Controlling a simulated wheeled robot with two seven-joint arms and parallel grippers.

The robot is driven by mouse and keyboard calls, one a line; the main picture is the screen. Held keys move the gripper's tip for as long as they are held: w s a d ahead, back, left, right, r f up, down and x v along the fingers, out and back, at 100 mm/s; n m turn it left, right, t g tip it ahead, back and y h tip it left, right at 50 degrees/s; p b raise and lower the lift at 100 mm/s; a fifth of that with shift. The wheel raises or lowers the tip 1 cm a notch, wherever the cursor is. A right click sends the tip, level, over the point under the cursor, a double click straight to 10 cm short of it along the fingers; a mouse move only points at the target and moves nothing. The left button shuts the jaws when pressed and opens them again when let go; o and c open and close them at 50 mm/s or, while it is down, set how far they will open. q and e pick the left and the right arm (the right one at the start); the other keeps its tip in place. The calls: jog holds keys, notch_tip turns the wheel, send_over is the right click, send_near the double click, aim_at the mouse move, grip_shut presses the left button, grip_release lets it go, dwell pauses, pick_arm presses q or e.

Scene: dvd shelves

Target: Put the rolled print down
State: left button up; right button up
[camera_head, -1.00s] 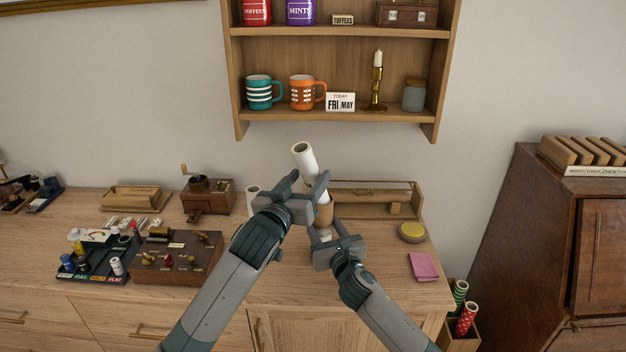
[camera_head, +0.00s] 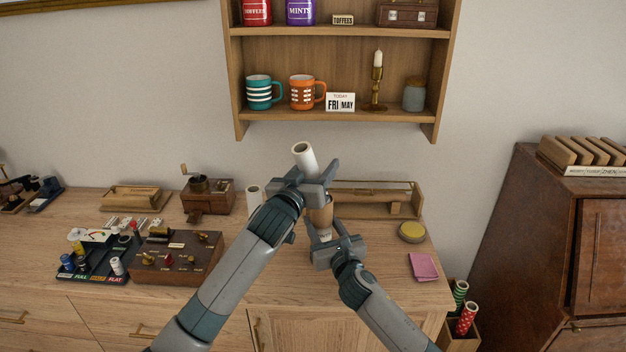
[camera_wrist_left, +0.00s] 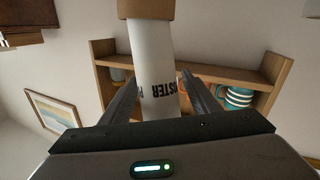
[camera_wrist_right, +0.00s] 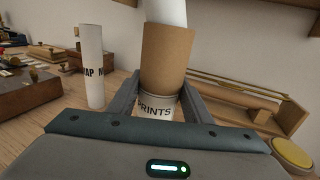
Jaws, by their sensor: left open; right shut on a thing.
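The rolled print is a white tube (camera_head: 304,157) with a brown band (camera_head: 320,218), raised above the desk and tilted. My right gripper (camera_head: 332,240) is shut on its lower end; the right wrist view shows the lettering "PRINTS" (camera_wrist_right: 156,108) between the fingers. My left gripper (camera_head: 314,178) is open, its fingers on either side of the upper white part. In the left wrist view the tube (camera_wrist_left: 155,70) stands between the spread fingers (camera_wrist_left: 157,98). The lower end is partly hidden by the right gripper.
A white roll marked "MAP" (camera_wrist_right: 92,70) stands on the desk to the left. A wooden rack (camera_head: 370,206) lies behind, with a yellow tin (camera_head: 411,232) and pink pad (camera_head: 424,267) right. A bin (camera_head: 460,325) with patterned rolls is beside the desk. A shelf (camera_head: 340,116) hangs above.

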dwell(0.4)
pick_arm(q)
jog(key=c, duration=1.2)
jog(key=shift+c, duration=0.2)
notch_tip(320, 180, up, 10)
